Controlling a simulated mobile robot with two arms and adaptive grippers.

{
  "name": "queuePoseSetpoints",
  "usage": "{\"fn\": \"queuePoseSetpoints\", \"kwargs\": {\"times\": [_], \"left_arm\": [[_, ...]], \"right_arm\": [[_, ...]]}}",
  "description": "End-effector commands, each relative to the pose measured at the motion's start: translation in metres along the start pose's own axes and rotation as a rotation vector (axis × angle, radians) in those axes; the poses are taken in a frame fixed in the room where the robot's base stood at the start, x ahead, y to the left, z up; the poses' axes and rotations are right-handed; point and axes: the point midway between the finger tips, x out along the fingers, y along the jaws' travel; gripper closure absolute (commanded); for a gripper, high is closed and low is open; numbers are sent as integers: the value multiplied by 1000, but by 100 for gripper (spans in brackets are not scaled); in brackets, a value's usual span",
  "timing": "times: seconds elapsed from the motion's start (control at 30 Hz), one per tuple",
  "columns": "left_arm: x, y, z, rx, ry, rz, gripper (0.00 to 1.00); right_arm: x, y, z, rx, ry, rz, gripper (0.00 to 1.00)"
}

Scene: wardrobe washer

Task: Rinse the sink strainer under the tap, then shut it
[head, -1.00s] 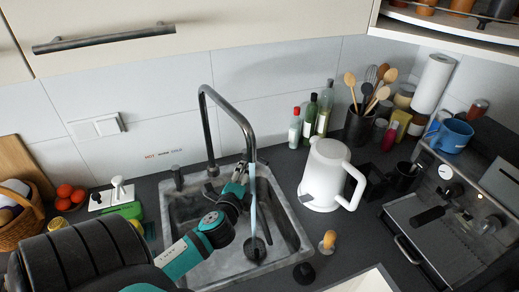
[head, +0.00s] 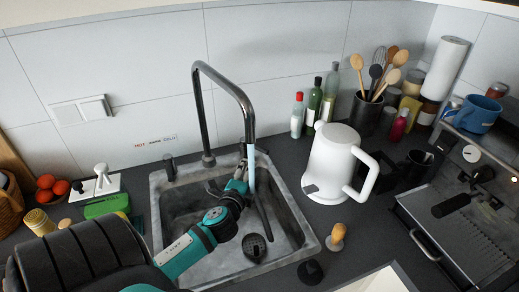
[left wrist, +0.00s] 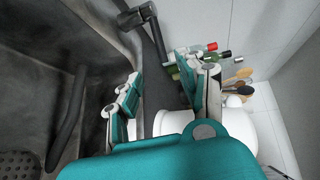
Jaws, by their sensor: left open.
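The dark round strainer (head: 254,248) lies on the floor of the grey sink (head: 297,213); part of a dark perforated disc also shows in the left wrist view (left wrist: 20,165). The metal tap (head: 204,115) arches over the sink. A short pale-blue streak of water (head: 251,168) shows below its spout; I cannot see it reaching the strainer. My left gripper (head: 229,188) is over the back of the sink near the tap's base, fingers apart and empty in the left wrist view (left wrist: 160,85). A dark tap-like fitting (left wrist: 138,15) lies beyond the fingers. My right gripper is out of view.
A white kettle (head: 331,160) stands right of the sink, with bottles (head: 314,105) behind it. A wooden-handled item (head: 337,237) and an espresso machine (head: 465,235) are further right. A green sponge (head: 106,206) and tomatoes (head: 52,187) lie left.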

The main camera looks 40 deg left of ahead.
Motion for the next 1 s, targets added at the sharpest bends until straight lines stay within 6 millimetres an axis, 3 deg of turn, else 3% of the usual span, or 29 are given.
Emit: {"fn": "queuePoseSetpoints", "kwargs": {"times": [0.27,0.6,0.8,1.0], "left_arm": [[62,-3,1,0,-3,-1,60],[127,-2,1,0,-3,0,60],[147,0,1,-1,-2,0,60],[153,0,1,0,-1,1,60]], "right_arm": [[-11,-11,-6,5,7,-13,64],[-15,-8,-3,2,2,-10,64],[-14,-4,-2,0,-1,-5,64],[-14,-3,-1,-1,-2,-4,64]]}}
